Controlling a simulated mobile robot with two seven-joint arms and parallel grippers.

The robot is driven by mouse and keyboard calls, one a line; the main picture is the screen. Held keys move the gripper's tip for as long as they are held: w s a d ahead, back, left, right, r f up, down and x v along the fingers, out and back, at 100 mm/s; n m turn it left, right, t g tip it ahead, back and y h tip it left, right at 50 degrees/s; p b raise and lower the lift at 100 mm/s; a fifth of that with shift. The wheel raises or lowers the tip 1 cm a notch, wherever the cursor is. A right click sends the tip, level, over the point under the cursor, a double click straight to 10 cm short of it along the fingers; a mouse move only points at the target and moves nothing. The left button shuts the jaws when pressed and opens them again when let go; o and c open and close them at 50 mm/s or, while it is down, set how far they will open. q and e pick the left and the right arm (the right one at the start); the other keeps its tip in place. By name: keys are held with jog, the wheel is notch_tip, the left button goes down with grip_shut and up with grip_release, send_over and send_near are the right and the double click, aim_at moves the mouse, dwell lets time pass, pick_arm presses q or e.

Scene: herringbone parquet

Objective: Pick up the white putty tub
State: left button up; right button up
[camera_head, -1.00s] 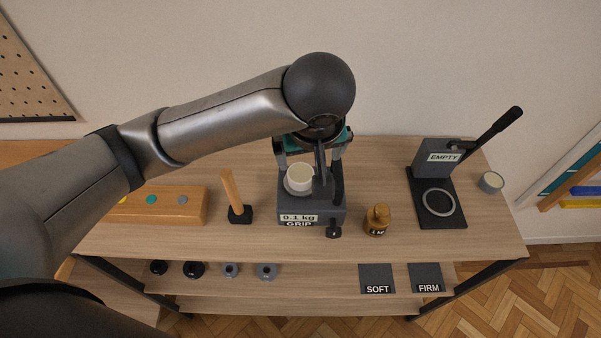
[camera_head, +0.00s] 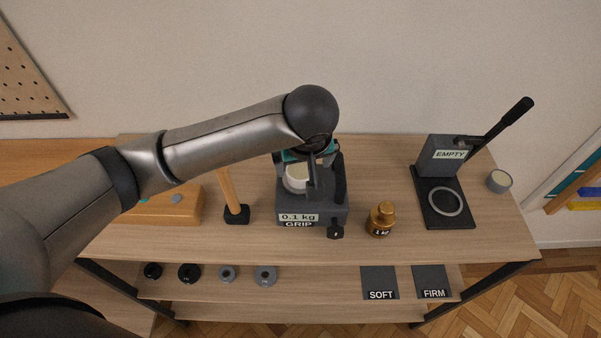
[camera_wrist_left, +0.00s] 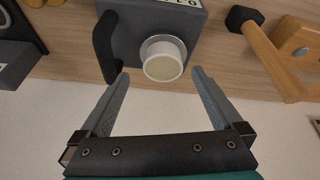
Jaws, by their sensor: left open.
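The white putty tub (camera_head: 298,173) stands upright on a grey device (camera_head: 312,214) labelled "0.1 kg" and "GRIP", on the workbench. In the left wrist view the tub (camera_wrist_left: 163,62) shows its pale round end, with a light grey ring around its base. My left gripper (camera_head: 299,163) is open just above and behind the tub, partly covering it in the head view. In the left wrist view the gripper's fingertips (camera_wrist_left: 161,76) lie either side of the tub, with gaps on both sides. I see no contact. My right gripper is out of view.
The device's dark upright handle (camera_head: 340,178) stands close beside the tub. A brass weight (camera_head: 381,219), a press marked "EMPTY" (camera_head: 449,153) and a grey tub (camera_head: 499,181) are to the right. A wooden-handled tool (camera_head: 236,214) and wooden block (camera_head: 160,207) are to the left.

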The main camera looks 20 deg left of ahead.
aim_at(301, 170)
pick_arm(q)
jog(key=x, duration=0.4)
jog(key=shift+w+a, duration=0.15)
jog(key=shift+a, duration=0.15)
jog(key=shift+c, duration=0.2)
jog(key=c, duration=1.3)
jog(key=shift+c, duration=0.2)
